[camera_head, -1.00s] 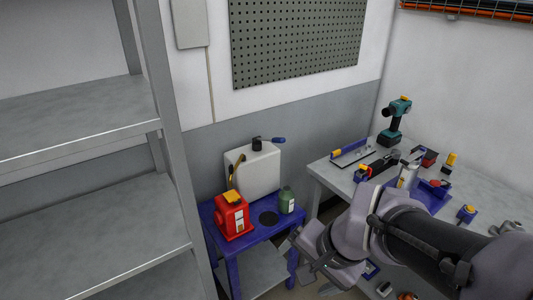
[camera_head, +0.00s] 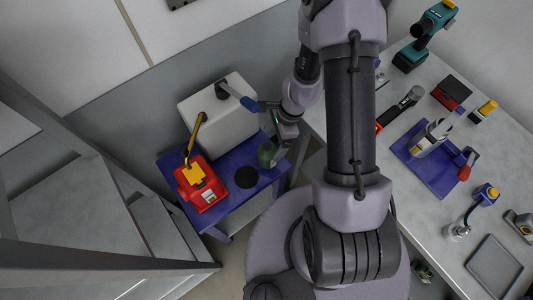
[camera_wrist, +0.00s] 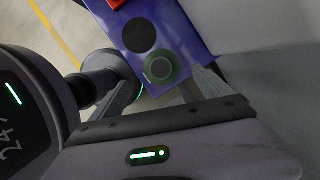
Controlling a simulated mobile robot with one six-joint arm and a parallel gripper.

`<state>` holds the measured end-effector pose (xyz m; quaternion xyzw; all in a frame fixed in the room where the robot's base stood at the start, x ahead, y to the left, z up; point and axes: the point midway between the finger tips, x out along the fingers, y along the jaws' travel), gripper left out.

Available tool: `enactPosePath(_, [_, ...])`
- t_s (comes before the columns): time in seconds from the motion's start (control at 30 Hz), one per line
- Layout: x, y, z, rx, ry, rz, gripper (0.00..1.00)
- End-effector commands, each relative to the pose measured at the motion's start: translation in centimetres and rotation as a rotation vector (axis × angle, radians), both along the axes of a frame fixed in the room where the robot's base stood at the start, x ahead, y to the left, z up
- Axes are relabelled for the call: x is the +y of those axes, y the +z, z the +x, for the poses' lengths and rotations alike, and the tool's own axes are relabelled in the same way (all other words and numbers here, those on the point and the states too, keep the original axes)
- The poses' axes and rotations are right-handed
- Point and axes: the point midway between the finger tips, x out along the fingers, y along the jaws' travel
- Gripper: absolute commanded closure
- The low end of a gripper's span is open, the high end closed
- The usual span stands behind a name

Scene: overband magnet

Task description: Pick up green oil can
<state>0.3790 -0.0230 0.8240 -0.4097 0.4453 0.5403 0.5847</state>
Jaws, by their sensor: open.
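The green oil can (camera_head: 267,153) stands on the blue cart (camera_head: 220,213) near its right edge, partly hidden by my gripper in the head view. In the wrist view the green oil can (camera_wrist: 160,68) shows from above, round, with a grey cap. My gripper (camera_head: 281,147) is at the can in the head view. In the wrist view my gripper (camera_wrist: 158,85) is open, with one finger to the left of the can and one to the right. I cannot tell whether a finger touches it.
A dark round spot (camera_head: 246,177) lies bare beside the oil can. A grey workbench (camera_head: 447,190) with tools is at the right, grey shelving (camera_head: 75,205) at the left.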

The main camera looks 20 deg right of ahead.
Motion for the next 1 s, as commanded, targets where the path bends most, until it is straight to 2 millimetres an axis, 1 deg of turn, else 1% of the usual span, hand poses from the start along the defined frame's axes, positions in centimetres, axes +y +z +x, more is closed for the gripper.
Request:
enactPosePath(0.03, [0.3, -1.3, 0.0, 0.001, 0.001, 0.000, 0.10])
enactPosePath(0.17, [0.7, -2.4, 0.1, 0.000, 0.001, 0.000, 0.10])
enactPosePath(0.3, [1.4, -5.6, 0.1, 0.000, 0.002, 0.000, 0.10])
enactPosePath(0.4, [1.9, -7.2, 0.2, -0.001, 0.002, 0.000, 0.10])
enactPosePath(0.5, [2.1, -7.5, 0.2, -0.002, 0.003, 0.000, 0.10])
enactPosePath(0.67, [2.1, -7.3, 0.2, -0.001, 0.002, 0.000, 0.10])
enactPosePath(0.7, [2.1, -7.3, 0.2, -0.001, 0.002, 0.000, 0.14])
enactPosePath(0.77, [2.1, -7.3, 0.2, -0.001, 0.002, 0.000, 0.26])
enactPosePath(0.8, [2.1, -7.3, 0.2, -0.001, 0.002, 0.000, 0.34])
enactPosePath(0.87, [2.1, -7.3, 0.2, -0.001, 0.002, 0.000, 0.45])
enactPosePath(1.0, [2.1, -7.3, 0.2, -0.001, 0.002, 0.000, 0.73])
